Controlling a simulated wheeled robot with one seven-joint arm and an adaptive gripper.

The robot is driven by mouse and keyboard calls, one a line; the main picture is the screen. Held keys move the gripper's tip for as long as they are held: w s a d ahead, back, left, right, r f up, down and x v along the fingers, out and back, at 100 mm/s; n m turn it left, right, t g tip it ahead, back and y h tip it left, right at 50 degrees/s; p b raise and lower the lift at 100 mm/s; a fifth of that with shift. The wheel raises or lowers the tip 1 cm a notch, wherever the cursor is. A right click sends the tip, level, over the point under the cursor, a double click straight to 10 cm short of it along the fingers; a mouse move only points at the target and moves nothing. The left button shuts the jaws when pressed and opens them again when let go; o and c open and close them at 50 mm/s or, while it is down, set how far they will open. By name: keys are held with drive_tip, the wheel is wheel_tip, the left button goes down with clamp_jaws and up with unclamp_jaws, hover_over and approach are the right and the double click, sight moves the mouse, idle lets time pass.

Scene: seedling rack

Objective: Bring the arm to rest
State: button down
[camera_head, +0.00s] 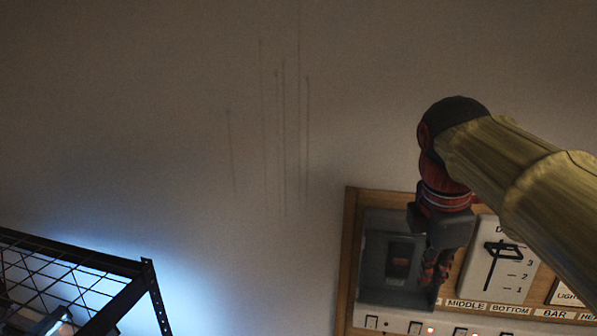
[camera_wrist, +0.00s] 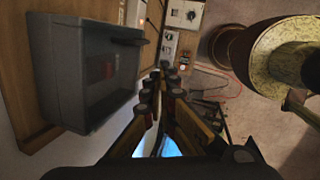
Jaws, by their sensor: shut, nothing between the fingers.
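My arm, in a yellowish sleeve, reaches in from the right in the head view. I cannot tell whether the gripper touches the box. Part of the panel is hidden behind my arm.
A white dial plate (camera_head: 491,272) and a row of labelled switches (camera_head: 415,327) are on the panel. A black wire rack (camera_head: 100,262), lit from below, stands at the lower left. The wall between is bare. A red cable (camera_wrist: 235,90) lies on the floor.

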drive_tip(key=s+a+f+m+t+b, duration=0.1)
drive_tip(key=s+f+m+b, duration=0.3)
drive_tip(key=f+b, duration=0.5)
drive_tip(key=s+a+f+m+t+y+b, duration=0.1)
drive_tip(key=s+f+m+b, duration=0.4)
drive_tip(key=f, duration=1.8)
drive_tip(key=s+a+f+m+y+b, duration=0.1)
drive_tip(key=s+f+m+b, duration=0.4)
drive_tip(key=f+b, duration=1)
drive_tip(key=a+f+m, duration=0.1)
drive_tip(key=m, duration=0.2)
drive_tip(key=shift+a+t, duration=0.2)
drive_tip(key=shift+t, duration=0.2)
